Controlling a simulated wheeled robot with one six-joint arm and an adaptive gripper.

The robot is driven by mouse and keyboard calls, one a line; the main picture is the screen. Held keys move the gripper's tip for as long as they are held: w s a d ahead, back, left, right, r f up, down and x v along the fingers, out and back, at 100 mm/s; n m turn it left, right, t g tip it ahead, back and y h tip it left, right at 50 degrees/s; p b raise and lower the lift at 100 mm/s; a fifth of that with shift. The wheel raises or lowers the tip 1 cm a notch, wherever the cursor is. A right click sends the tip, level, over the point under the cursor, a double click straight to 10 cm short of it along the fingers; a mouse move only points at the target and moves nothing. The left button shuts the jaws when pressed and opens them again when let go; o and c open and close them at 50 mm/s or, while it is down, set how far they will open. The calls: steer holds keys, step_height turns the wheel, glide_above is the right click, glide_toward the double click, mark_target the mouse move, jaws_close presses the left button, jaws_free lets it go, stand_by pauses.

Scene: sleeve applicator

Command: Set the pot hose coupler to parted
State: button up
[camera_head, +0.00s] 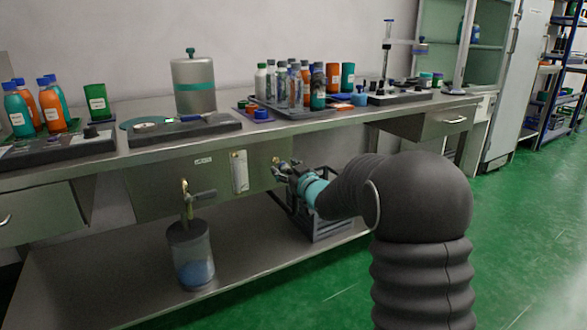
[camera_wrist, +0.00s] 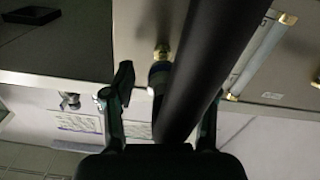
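In the wrist view, a brass fitting (camera_wrist: 162,52) on the metal panel has a dark collar (camera_wrist: 158,76) at its end, which looks like the hose coupler. A thick dark hose-like tube (camera_wrist: 195,75) crosses in front and hides part of it. My gripper (camera_wrist: 165,112) has its fingers spread on either side of the tube, with a gap beside the left finger. In the head view, my gripper (camera_head: 287,173) is at the bench's front panel, by a brass fitting (camera_head: 278,164).
A sight gauge (camera_head: 239,171) is mounted left of my gripper; it also shows in the wrist view (camera_wrist: 262,50). A dark-framed crate (camera_head: 325,220) stands on the lower shelf beneath my arm. Bottles (camera_head: 290,85) and a steel canister (camera_head: 194,85) stand on the bench. Green floor is clear at right.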

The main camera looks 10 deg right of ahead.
steer(key=shift+a, duration=0.15)
steer(key=v, duration=1.2)
steer(key=s+d+f+m+g+h, duration=0.35)
steer(key=d+f+h, duration=0.3)
steer(key=f, duration=0.35)
steer(key=s+d+f+m+g+h, duration=0.25)
steer(key=s+g, duration=0.25)
steer(key=s, duration=0.3)
steer(key=s+a+r+p, duration=0.1)
steer(key=s+a+r, duration=0.1)
steer(key=s, duration=0.7)
steer(key=s+a+r+g+y+p, duration=0.1)
steer(key=s+a+r, duration=0.1)
steer(key=s+r, duration=0.3)
steer(key=s+a+r+m+g+y+p, duration=0.1)
steer(key=s+a+r, duration=0.1)
steer(key=s, duration=1.1)
steer(key=shift+r+p, duration=0.3)
steer(key=shift+r, duration=0.45)
